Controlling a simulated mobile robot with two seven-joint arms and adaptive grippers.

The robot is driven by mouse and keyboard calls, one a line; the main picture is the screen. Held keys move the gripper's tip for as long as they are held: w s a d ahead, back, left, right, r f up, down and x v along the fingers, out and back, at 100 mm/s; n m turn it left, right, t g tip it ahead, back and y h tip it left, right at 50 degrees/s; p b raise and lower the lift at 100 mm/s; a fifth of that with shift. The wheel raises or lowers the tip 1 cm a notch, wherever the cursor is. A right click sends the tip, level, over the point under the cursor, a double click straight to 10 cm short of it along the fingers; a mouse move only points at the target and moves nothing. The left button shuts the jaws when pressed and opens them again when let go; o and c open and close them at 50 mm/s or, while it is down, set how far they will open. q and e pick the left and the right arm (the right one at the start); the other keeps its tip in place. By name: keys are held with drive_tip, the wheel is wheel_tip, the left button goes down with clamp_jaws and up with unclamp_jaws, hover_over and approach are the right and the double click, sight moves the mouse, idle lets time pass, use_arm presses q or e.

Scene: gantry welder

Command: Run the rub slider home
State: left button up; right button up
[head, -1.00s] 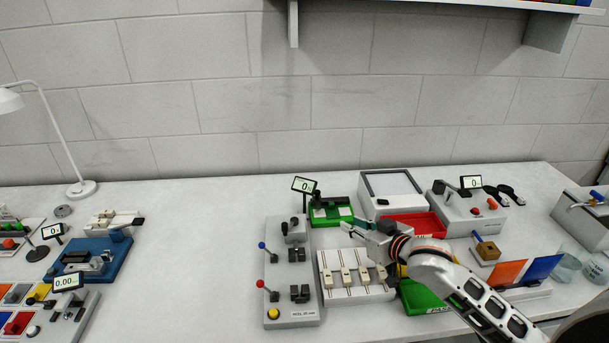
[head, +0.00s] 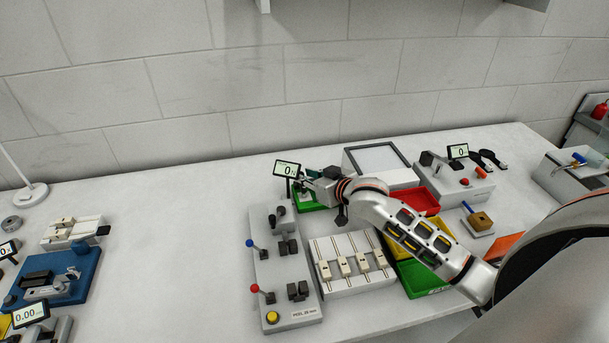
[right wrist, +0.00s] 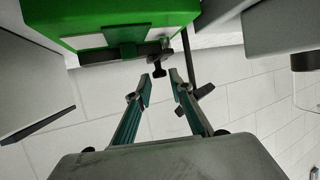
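My right gripper (head: 313,178) reaches in from the right to a small green device (head: 306,203) at the back of the bench, under a tilted display (head: 287,169) reading 0. In the right wrist view my right gripper (right wrist: 161,84) is open, its two teal fingers apart. A small dark knob (right wrist: 158,70) on the green device (right wrist: 170,18) sits just beyond and between the fingertips, with no visible contact. No label names the rub slider; I cannot tell whether this knob is it. The gripper hides part of the device in the head view. My left gripper is out of view.
A white panel with several cream sliders (head: 347,267) lies in front of the arm. A grey lever panel (head: 268,240) stands left of it. Red (head: 408,201) and green (head: 416,278) trays lie near my forearm. Bare bench lies left of the lever panel.

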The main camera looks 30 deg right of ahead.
drive_tip(key=shift+w+f, duration=0.15)
drive_tip(key=shift+w, duration=0.3)
clamp_jaws()
drive_tip(key=shift+s+d, duration=0.2)
drive_tip(key=shift+d, duration=0.55)
drive_tip(key=shift+s+d, duration=0.2)
drive_tip(key=shift+d, duration=0.55)
drive_tip(key=shift+s+d, duration=0.2)
drive_tip(key=shift+d, duration=0.55)
unclamp_jaws()
drive_tip(key=v, duration=1.2)
